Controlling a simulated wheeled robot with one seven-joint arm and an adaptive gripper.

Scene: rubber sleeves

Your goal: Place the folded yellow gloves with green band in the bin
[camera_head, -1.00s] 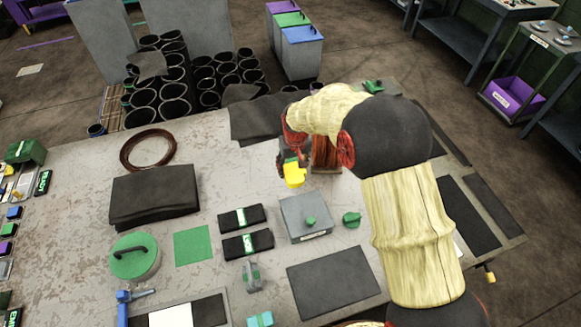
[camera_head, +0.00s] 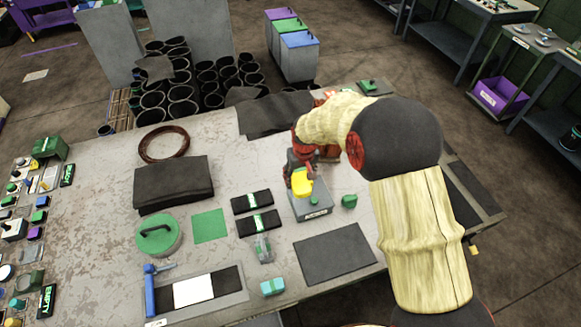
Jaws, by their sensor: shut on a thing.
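The yellow gloves (camera_head: 303,187) hang in my gripper (camera_head: 299,172), which points down and is shut on them. They look like a small yellow bundle; their green band cannot be made out now. In the picture the gloves overlap the back left part of a small grey labelled box (camera_head: 318,209) on the table. The gripper hides much of the box's top, and I cannot tell the height gap. Three grey lidded bins (camera_head: 297,62) with purple, green and blue lids stand on the floor behind. A purple open bin (camera_head: 499,97) sits on a right-hand shelf.
The table (camera_head: 110,215) holds a black folded sheet (camera_head: 174,183), a green-lidded round container (camera_head: 158,237), two banded black bundles (camera_head: 258,223), a green knob (camera_head: 349,201) and a dark mat (camera_head: 335,251). Black sleeves (camera_head: 170,99) stand behind the table.

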